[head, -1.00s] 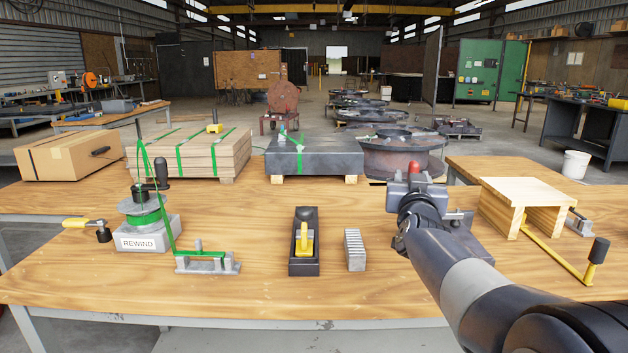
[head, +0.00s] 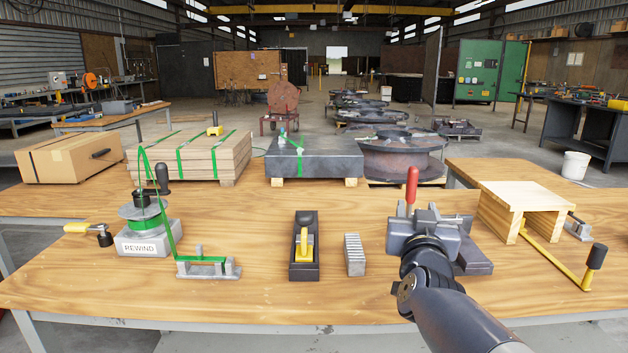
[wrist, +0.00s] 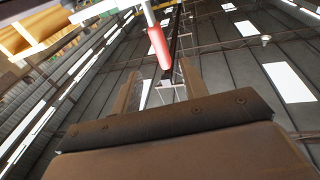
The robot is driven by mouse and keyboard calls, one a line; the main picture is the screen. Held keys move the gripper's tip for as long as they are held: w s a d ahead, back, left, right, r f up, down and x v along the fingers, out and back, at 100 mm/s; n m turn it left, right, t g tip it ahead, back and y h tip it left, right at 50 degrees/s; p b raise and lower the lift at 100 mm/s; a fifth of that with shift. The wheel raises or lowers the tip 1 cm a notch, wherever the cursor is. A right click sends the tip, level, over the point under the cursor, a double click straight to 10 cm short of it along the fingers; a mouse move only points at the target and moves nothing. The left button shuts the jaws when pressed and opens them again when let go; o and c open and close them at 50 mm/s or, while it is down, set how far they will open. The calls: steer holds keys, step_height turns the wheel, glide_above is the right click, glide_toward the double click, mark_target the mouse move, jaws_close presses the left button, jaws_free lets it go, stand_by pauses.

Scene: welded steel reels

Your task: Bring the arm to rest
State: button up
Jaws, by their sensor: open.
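My arm reaches in from the lower right of the head view. Its wrist end is in front of a dark grey clamp-like device (head: 474,258) on the bench. A red-handled lever (head: 411,186) stands upright on the device's left side. My gripper (wrist: 158,85) is open in the wrist view, its two fingers apart with nothing held. The red handle (wrist: 157,47) shows beyond the fingertips, apart from them as far as I can tell. In the head view my fingers are hidden behind the wrist or hard to tell from the device.
A small ribbed metal block (head: 354,255) and a black tool with a yellow lever (head: 304,245) lie to the left. A wooden stand (head: 525,195) and a yellow crank (head: 560,258) are on the right. The front bench strip is mostly clear.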

mark_target(407, 186)
steer(key=b+x, duration=0.1)
steer(key=x, duration=0.9)
steer(key=shift+w, duration=0.4)
steer(key=shift+s+a+n+b, duration=0.1)
steer(key=shift+a+n+b, duration=0.3)
steer(key=shift+n, duration=0.4)
steer(key=shift+a, duration=0.15)
